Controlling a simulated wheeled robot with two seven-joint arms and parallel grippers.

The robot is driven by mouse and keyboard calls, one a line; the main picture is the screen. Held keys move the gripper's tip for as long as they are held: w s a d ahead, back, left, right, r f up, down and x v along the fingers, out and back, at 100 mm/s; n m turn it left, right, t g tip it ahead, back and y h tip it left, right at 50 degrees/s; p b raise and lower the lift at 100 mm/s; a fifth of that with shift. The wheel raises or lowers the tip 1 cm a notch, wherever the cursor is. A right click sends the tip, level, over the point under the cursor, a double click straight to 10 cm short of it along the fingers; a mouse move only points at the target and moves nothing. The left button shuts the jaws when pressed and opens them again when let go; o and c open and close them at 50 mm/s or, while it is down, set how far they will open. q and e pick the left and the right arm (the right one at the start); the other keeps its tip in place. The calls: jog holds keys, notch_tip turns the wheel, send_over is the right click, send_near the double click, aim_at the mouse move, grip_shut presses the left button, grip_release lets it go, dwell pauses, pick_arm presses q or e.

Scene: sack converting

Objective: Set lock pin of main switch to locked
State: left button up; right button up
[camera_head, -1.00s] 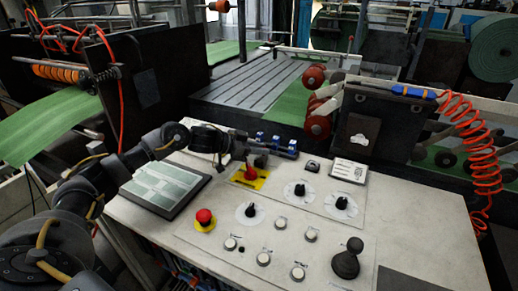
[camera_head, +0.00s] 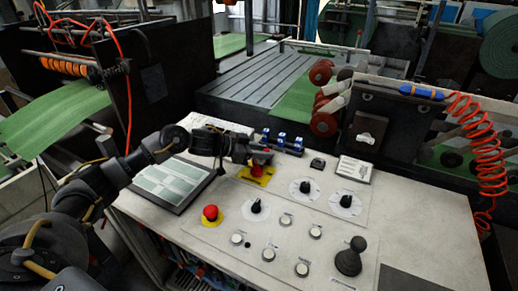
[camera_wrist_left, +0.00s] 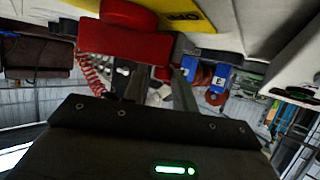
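The main switch (camera_head: 257,173) is a red handle on a yellow plate at the back of the white control panel. In the left wrist view its red handle (camera_wrist_left: 125,42) and the yellow plate (camera_wrist_left: 185,12) fill the top. My left gripper (camera_head: 260,157) is right at the switch and partly covers it in the head view. In the wrist view its two fingers (camera_wrist_left: 160,85) stand apart with background showing between them, their tips close by the red handle. I cannot tell whether they touch it. I cannot make out the lock pin. My right gripper is not in view.
Blue padlock-like blocks (camera_head: 283,141) stand just behind the switch; they also show in the wrist view (camera_wrist_left: 216,80). A flat screen (camera_head: 168,183) lies left. A red stop button (camera_head: 211,213), black knobs (camera_head: 303,188) and a joystick (camera_head: 349,258) are on the panel.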

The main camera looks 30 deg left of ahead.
pick_arm(q)
jog(key=shift+o, duration=1.1)
jog(key=shift+r, duration=0.1)
jog(key=b+v, duration=0.2)
jog(key=v, duration=0.8)
jog(key=shift+s, duration=0.1)
jog(key=shift+s+a+r, duration=0.1)
jog(key=shift+s+a, duration=0.15)
jog(key=shift+a, duration=0.05)
